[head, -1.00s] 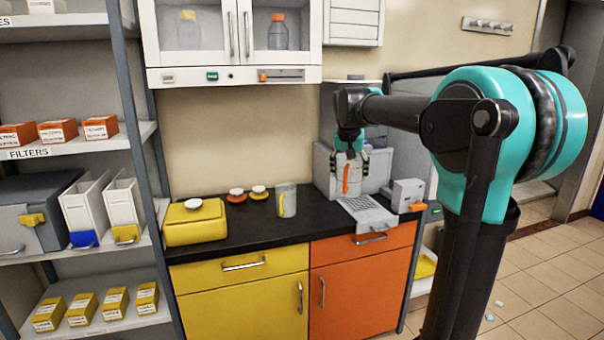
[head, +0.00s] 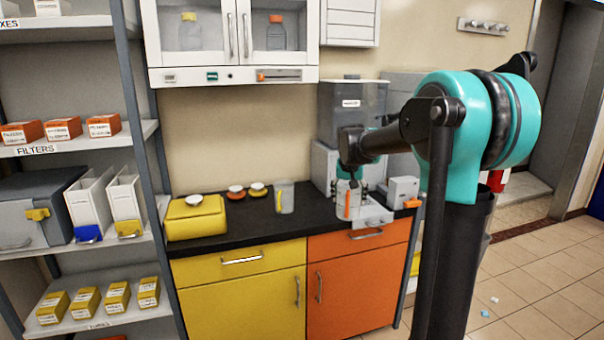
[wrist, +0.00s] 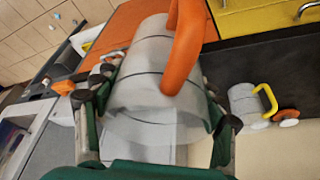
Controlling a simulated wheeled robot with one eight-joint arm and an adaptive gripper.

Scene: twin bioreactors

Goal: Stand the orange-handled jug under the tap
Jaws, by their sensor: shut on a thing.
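The orange-handled jug (head: 344,203) is pale and looks about upright, held over the counter's right end. In the wrist view the jug (wrist: 140,85) fills the middle, with its orange handle (wrist: 187,45) at the top. My gripper (head: 349,184) is shut around its body; in the wrist view the gripper's fingers (wrist: 160,122) lie on both sides of it. A grey dispenser (head: 352,112) stands behind, with a light drip tray (head: 377,217) at its front. The jug is in front of the dispenser and overlaps the tray's left part. The tap is hidden behind my arm.
A yellow-handled jug (head: 285,198) stands left on the black counter (head: 250,226), near a yellow case (head: 196,218) and small orange and yellow lidded items (head: 236,192). A small grey box (head: 403,191) stands right of the jug. A wall cabinet (head: 236,45) hangs above.

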